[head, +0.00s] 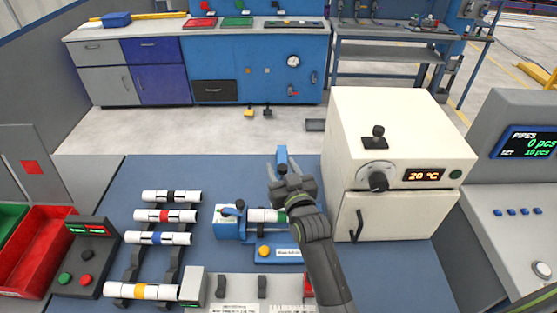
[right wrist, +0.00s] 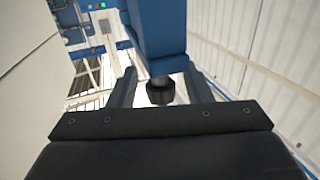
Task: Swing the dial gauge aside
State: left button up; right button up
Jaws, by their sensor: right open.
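My right gripper (head: 281,172) is open above the blue bench fixture (head: 230,230), with its arm coming in from the lower right. A small blue block (head: 282,154) shows just beyond its fingertips; it seems to be part of the dial gauge, but no dial face shows. In the right wrist view a blue body (right wrist: 155,35) with a dark round knob (right wrist: 160,92) below it stands between the two spread fingers. Whether the fingers touch it I cannot tell. A white pipe (head: 263,215) lies in the fixture, partly hidden by my gripper. My left gripper is not in view.
A cream oven (head: 385,130) reading 20 °C stands close right of my right arm. A rack of banded pipes (head: 160,238) lies left of the fixture. A counter display (head: 530,143) is at far right. The blue tabletop (head: 215,172) behind the fixture is clear.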

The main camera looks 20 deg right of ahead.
jog(key=shift+s+r, duration=0.25)
jog(key=shift+s, duration=0.15)
jog(key=c, duration=1)
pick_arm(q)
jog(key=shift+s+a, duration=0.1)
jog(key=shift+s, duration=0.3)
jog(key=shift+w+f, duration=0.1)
